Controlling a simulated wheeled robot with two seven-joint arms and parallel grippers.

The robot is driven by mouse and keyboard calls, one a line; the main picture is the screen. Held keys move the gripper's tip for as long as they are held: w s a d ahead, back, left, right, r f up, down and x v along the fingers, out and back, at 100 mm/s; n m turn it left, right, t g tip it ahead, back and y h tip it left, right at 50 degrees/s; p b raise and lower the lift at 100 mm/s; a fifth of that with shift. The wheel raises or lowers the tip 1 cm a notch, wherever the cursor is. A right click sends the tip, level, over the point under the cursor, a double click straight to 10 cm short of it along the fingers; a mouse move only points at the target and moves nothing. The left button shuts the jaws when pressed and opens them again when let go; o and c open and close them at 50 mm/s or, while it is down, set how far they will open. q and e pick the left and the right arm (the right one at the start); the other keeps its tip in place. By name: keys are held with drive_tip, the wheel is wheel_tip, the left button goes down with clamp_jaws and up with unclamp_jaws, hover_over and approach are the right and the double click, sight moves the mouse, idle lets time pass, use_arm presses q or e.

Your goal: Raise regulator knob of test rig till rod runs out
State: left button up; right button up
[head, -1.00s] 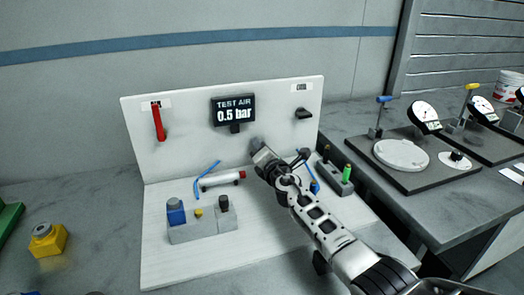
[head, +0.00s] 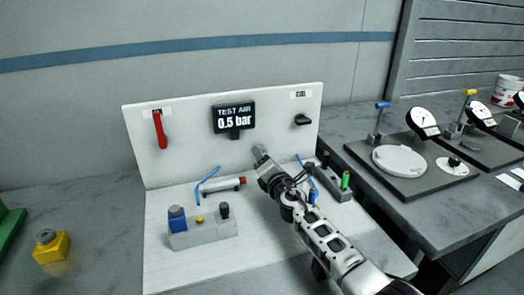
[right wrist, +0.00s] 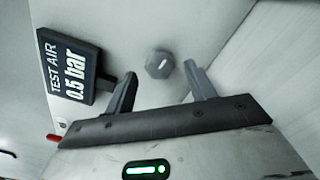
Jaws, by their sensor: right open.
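The test rig (head: 165,270) is a white board with an upright back panel. Its display (head: 234,118) reads TEST AIR 0.5 bar, and it also shows in the right wrist view (right wrist: 70,72). The regulator knob (right wrist: 160,64) is a grey faceted knob with a white mark; it lies beyond and between my fingertips, with space on both sides. My right gripper (head: 261,153) is open in front of the back panel, and its two fingers show apart in the right wrist view (right wrist: 160,76). A pale cylinder (head: 222,187) with a red end lies on the base; no extended rod is discernible.
A red lever (head: 159,130) and a black knob (head: 302,120) are on the panel. A grey block (head: 205,234) with a blue knob stands in front. A green-buttoned block (head: 340,188) is at right. Gauge stands (head: 400,160) occupy the right bench.

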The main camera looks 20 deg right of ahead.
drive_tip(key=s+p, duration=0.1)
drive_tip(key=s, duration=0.3)
drive_tip(key=shift+r, duration=0.1)
use_arm(q)
drive_tip(key=shift+s+a+r, duration=0.1)
drive_tip(key=shift+s+a, duration=0.1)
drive_tip(key=shift+a, duration=0.1)
use_arm(e)
drive_tip(key=shift+s, duration=0.35)
use_arm(q)
drive_tip(key=shift+w+r, duration=0.1)
drive_tip(key=shift+r, duration=0.05)
drive_tip(key=shift+s+f, duration=0.2)
idle(0.7)
